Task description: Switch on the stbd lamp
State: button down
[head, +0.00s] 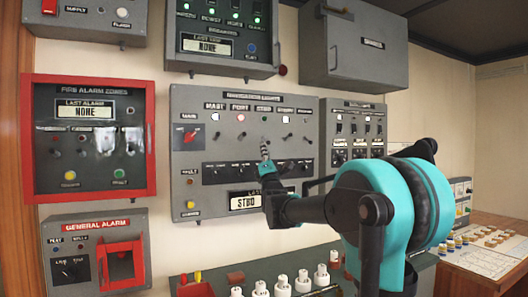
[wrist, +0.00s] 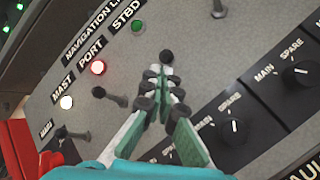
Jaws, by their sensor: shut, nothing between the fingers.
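The navigation lights panel (head: 310,110) is a grey box on the wall with a row of labelled lamps and toggles. In the wrist view the stbd lamp (wrist: 138,25) is dull green, while the mast lamp (wrist: 66,102) glows white and the port lamp (wrist: 98,67) glows red. The stbd toggle (wrist: 166,57) has a dark round tip just beyond my fingertips. My gripper (wrist: 163,85) is shut and empty, close below that toggle; I cannot tell whether it touches. In the head view my gripper (head: 264,150) is in front of the panel. The panel's display (head: 245,201) reads STBD.
The port toggle (wrist: 98,92) and mast toggle (wrist: 72,134) stand left of my fingers. A black strip of rotary knobs (wrist: 235,130) lies below. A red-framed fire alarm box (head: 88,140) is at left, and a grey switch box (head: 356,135) at right.

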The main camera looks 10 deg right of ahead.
aim_at(266, 141)
jog(key=shift+s+d+r+n+g, duration=0.1)
jog(key=shift+s+r+n+g, duration=0.25)
jog(key=shift+g, duration=0.45)
jog(key=g, duration=0.1)
jog(key=r+n+g, duration=0.1)
jog(key=r+g, duration=0.1)
jog(key=shift+s+d+r+y, duration=0.15)
jog(key=shift+s+y, duration=0.1)
jog(key=shift+y, duration=0.15)
